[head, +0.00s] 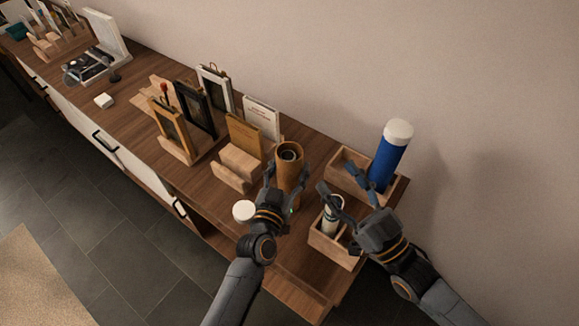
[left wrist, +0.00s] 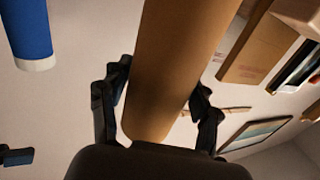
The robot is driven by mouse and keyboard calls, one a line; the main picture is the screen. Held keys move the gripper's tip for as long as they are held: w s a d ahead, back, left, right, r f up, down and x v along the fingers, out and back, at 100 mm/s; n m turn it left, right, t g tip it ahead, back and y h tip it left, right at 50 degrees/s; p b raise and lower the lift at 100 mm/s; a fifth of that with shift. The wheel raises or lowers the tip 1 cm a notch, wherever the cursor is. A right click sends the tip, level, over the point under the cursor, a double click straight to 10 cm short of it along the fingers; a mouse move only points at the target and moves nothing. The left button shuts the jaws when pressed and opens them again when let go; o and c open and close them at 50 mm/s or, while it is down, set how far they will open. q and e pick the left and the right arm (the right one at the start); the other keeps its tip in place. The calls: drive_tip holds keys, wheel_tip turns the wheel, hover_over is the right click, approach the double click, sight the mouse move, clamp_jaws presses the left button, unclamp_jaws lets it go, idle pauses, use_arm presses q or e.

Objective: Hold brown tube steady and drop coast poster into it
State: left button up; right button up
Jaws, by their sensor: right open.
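The brown tube (head: 289,172) stands on the table with its dark open mouth facing up. My left gripper (head: 283,182) is closed around the tube. In the left wrist view the brown tube (left wrist: 172,70) lies between both fingers of the left gripper (left wrist: 160,98). A pale rolled poster with a dark greenish print (head: 330,219) stands in the front wooden box (head: 335,249); I cannot read its picture. My right gripper (head: 346,182) is open above and beside this roll, its left finger close to the roll's top. I cannot tell whether they touch.
A blue tube with a white cap (head: 389,158) stands in the rear wooden box (head: 344,163), just behind my right gripper. A white round cap (head: 243,210) lies by my left gripper. Frames and books (head: 196,107) in wooden holders crowd the table's left. The wall is close behind.

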use_arm(q)
drive_tip(key=shift+o, duration=1.1)
drive_tip(key=v, duration=1.2)
drive_tip(key=shift+s, duration=0.1)
